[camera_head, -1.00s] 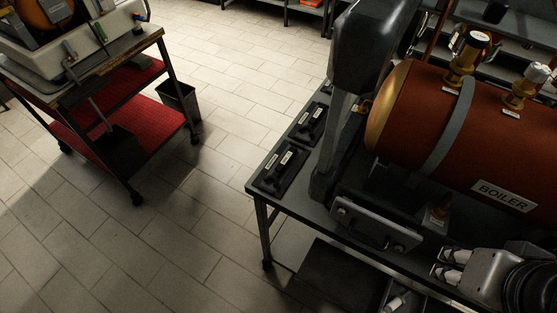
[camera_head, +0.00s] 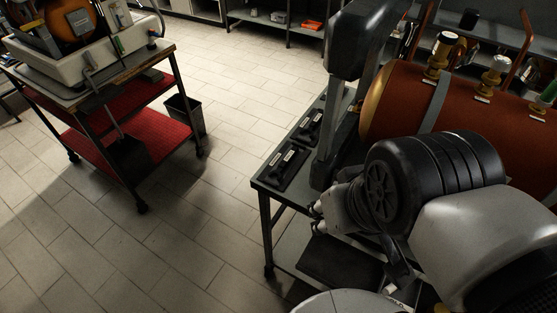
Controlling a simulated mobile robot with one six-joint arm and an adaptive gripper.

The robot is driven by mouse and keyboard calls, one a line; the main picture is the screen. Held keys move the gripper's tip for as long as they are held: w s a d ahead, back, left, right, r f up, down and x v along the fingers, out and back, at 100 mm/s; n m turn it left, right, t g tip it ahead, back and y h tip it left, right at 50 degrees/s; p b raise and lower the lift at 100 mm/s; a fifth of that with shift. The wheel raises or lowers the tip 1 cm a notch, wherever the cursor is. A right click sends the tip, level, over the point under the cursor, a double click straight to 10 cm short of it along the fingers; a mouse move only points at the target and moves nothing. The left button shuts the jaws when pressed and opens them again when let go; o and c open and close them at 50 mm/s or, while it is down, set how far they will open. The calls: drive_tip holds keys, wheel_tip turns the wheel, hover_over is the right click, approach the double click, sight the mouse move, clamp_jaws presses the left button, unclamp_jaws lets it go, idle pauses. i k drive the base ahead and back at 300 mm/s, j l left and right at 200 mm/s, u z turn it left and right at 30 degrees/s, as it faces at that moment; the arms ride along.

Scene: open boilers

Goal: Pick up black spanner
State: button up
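I cannot make out a clear spanner shape. Two flat black holders with dark pieces and white labels lie on the left end of the boiler table: a nearer one (camera_head: 284,168) and a farther one (camera_head: 309,127). The labels are too small to read. My gripper (camera_head: 318,217) is at the front edge of the table, below and right of the nearer holder, pointing left. Its light tips show, but my arm hides the rest, and I cannot tell how far apart they are. Nothing is visibly held.
The red-brown boiler (camera_head: 400,95) lies on the table, its front partly hidden by my arm. A dark grey upright post (camera_head: 335,120) stands between the holders and boiler. A red-shelved cart (camera_head: 130,150) and a black bin (camera_head: 186,115) stand left. Tiled floor between is clear.

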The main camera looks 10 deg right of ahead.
sight(283, 165)
drive_tip(key=k+z, duration=0.1)
drive_tip(key=k, duration=0.6)
drive_tip(key=z, duration=2)
drive_tip(key=j+z, duration=0.2)
drive_tip(key=j, duration=0.25)
drive_tip(key=j+z, duration=0.15)
drive_tip(key=j, duration=0.25)
drive_tip(key=k+j+z, duration=0.2)
drive_tip(key=j, duration=0.2)
drive_tip(key=j+z, duration=0.2)
drive_tip(key=j, duration=0.25)
drive_tip(key=k+j+z, duration=0.2)
drive_tip(key=j, duration=0.2)
drive_tip(key=k+j, duration=0.15)
drive_tip(key=j, duration=0.2)
drive_tip(key=k+j, duration=0.1)
drive_tip(key=j, duration=0.3)
drive_tip(key=k+j, duration=0.15)
drive_tip(key=j, duration=0.2)
